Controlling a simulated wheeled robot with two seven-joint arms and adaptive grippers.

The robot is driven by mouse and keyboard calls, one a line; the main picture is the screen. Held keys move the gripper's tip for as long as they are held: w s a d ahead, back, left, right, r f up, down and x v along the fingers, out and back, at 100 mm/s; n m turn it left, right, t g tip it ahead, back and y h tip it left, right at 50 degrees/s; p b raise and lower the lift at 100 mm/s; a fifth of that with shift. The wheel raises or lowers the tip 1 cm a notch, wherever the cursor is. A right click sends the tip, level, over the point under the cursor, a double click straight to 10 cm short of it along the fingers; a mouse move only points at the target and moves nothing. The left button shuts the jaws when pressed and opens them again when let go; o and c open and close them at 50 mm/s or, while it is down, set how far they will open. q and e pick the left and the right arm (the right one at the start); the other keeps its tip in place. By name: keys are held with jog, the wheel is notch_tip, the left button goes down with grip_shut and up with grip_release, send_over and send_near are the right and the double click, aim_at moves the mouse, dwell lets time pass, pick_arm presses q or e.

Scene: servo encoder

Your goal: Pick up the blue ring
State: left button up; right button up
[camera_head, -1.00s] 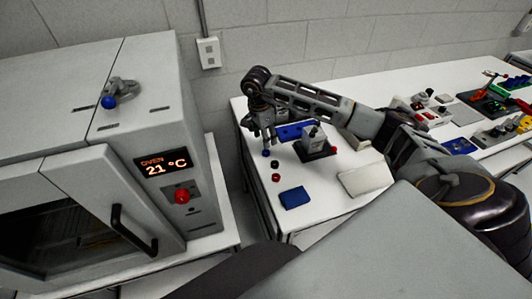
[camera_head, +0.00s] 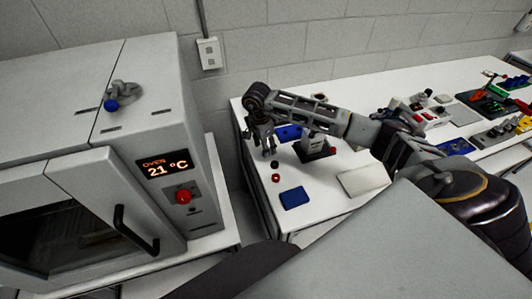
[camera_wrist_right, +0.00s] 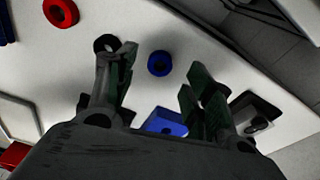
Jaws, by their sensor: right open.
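The blue ring (camera_wrist_right: 160,63) lies flat on the white table in the right wrist view, just beyond the space between my fingertips. In the head view I cannot make it out; my right gripper seems to cover it. My right gripper (camera_wrist_right: 158,84) is open and empty, pointing down over the table, and it also shows in the head view (camera_head: 264,143). A gap shows between its fingers and the ring. My left gripper is not in view.
A black ring (camera_wrist_right: 105,44), partly behind one finger, and a red ring (camera_wrist_right: 61,12) lie nearby. A blue block (camera_head: 294,198), a pale pad (camera_head: 363,180) and a dark-based device (camera_head: 315,149) stand around. The oven (camera_head: 170,150) is left of the table.

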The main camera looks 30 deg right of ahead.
jog(key=shift+d+f, duration=0.1)
jog(key=shift+f, duration=1.25)
jog(key=c, duration=0.9)
